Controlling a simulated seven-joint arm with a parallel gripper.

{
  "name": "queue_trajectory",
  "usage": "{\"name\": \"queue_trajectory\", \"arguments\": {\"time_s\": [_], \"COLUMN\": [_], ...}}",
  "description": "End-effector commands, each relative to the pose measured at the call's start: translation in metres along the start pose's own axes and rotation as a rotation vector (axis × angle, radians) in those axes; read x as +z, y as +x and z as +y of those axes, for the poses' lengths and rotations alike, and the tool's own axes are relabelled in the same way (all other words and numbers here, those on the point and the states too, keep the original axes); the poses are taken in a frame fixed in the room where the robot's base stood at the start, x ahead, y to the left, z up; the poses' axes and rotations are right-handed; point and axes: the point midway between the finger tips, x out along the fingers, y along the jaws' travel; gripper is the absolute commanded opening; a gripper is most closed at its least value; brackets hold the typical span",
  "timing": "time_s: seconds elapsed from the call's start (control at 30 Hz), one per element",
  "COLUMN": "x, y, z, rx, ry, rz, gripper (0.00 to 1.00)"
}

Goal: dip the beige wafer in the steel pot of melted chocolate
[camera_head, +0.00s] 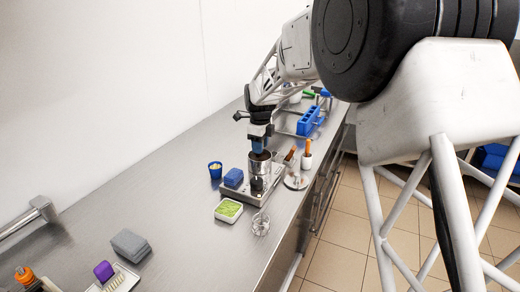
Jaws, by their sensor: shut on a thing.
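The steel pot (260,170) stands on a flat metal appliance (238,193) on the counter, with dark brown chocolate (261,156) at its mouth. My gripper (258,149) points down right over the pot, its blue fingertips at or just above the rim. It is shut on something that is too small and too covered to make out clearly. I see the beige wafer nowhere else on the counter. I cannot tell whether it touches the chocolate.
Around the pot are a blue cup (215,170), a blue block (233,177), a white-rimmed green tub (228,210), a wire whisk (261,223) and an orange-handled tool (307,147). A blue rack (308,121) stands behind. Counter between the tub and the grey block (130,245) is clear.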

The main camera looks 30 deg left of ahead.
Motion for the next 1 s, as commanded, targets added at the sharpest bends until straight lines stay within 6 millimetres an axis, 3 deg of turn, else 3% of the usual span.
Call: {"name": "queue_trajectory", "arguments": {"time_s": [0.7, 1.0], "x": [0.000, 0.000], "y": [-0.041, -0.048], "z": [0.000, 0.000], "rx": [-0.001, 0.000], "ry": [0.000, 0.000], "rz": [-0.001, 0.000], "gripper": [0.17, 0.17]}}
